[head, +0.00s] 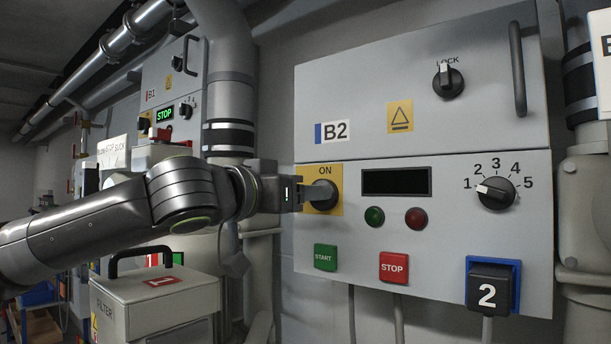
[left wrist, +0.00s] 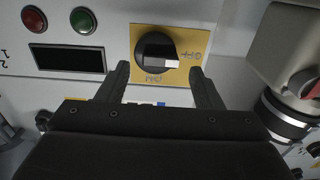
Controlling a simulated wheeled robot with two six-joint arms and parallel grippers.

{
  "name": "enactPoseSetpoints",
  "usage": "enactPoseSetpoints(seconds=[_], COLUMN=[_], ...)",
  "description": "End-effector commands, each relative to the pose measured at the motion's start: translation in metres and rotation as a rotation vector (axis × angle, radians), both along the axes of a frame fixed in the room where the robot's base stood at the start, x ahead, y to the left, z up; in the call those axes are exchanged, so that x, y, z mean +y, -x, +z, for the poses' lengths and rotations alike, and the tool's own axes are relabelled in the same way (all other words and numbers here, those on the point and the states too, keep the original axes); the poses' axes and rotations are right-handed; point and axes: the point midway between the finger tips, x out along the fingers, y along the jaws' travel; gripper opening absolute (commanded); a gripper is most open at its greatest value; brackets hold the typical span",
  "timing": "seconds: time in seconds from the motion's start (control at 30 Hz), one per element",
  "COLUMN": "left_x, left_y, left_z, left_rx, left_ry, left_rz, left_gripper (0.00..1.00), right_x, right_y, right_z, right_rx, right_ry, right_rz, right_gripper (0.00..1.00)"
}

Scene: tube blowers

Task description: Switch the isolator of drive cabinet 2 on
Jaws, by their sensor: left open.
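Drive cabinet 2 (head: 455,225), labelled B2, is grey with a dark display (head: 396,182). Its isolator is a dark rotary knob on a yellow plate (head: 337,205) marked ON at the top. In the left wrist view, which is upside down, the isolator knob (left wrist: 155,50) has its white-ended handle pointing toward OFF. My left gripper (head: 312,195) is at the isolator in the head view and hides part of it. In the left wrist view the left gripper (left wrist: 160,70) is open, its fingers on either side of the knob; contact cannot be told. My right gripper is not in view.
START (head: 325,257) and STOP (head: 394,266) buttons sit below two dull lamps. A selector dial (head: 496,190) and LOCK knob (head: 448,80) are on the right. Cabinet B1 (head: 160,95) and a filter box (head: 155,300) stand left. A pipe (head: 230,90) runs beside the cabinet.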

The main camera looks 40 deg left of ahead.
Motion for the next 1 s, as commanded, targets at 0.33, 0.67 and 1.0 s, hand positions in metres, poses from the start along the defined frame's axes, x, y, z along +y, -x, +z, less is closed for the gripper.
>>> enactPoseSetpoints(seconds=[0.33, 0.67, 1.0], left_x=[0.002, 0.002, 0.002], left_y=[-0.020, -0.020, -0.020], left_z=[0.000, -0.001, 0.000], left_rx=[0.002, 0.000, 0.000], left_ry=[0.000, 0.000, 0.000], left_rz=[-0.002, -0.002, -0.002], left_gripper=[0.60, 0.55, 0.15], right_x=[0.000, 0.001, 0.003], right_y=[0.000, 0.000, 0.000], right_z=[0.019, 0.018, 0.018], right_rx=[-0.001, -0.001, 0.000], right_ry=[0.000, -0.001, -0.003], right_rz=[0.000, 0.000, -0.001], right_gripper=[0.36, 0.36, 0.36])
